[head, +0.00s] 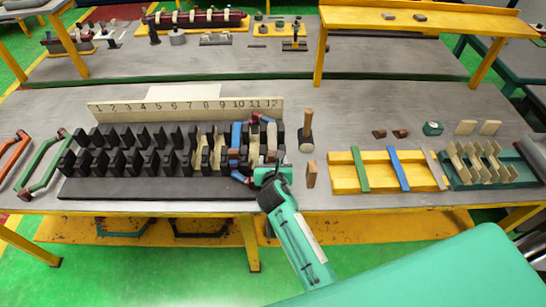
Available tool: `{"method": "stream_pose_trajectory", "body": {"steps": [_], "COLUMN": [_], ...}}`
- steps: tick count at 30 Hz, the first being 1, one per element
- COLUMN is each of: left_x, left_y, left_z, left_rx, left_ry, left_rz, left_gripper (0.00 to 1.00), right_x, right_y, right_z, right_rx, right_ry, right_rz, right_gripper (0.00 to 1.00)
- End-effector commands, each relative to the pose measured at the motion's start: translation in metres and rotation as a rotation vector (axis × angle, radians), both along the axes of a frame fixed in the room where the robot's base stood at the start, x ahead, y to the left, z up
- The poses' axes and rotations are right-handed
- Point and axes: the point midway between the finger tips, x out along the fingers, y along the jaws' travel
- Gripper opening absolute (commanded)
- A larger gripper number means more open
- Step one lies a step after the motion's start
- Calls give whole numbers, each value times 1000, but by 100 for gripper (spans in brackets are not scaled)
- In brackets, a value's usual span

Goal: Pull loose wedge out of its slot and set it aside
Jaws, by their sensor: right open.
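The black slotted stator block (120,160) stands on the near bench, in front of a board (130,107) numbered 1 to 12. Cream liners (202,150) show in slots toward its right end. A blue and red coil (237,135) sits around the slots under about 10 to 12. I cannot pick out the loose wedge among these small parts. My right gripper (264,174) is at the near right end of the block, close to the coil's red end. It is open, and its fingertips are partly hidden by the hand. My left gripper is out of view.
Farther right are a yellow tray (375,173) and a green rack (515,165). Red and green coils (42,165) lie at left. Bench between mallet and yellow tray is partly clear.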

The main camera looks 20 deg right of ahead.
Motion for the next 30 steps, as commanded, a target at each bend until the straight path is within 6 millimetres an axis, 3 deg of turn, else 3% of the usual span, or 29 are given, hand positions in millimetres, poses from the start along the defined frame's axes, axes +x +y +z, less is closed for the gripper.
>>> {"method": "stream_pose_trajectory", "body": {"steps": [6,16,24,30], "left_x": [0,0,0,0], "left_y": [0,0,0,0], "left_z": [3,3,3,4], "left_rx": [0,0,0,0], "left_ry": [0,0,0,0], "left_rz": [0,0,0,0], "left_gripper": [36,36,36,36], "right_x": [14,16,16,15], "right_y": [-4,-4,-4,-5], "right_z": [-6,-7,-7,-7], "right_rx": [1,1,1,0], "right_ry": [0,0,0,0], "right_rz": [0,1,1,0], "right_gripper": [56,56,8,7]}}
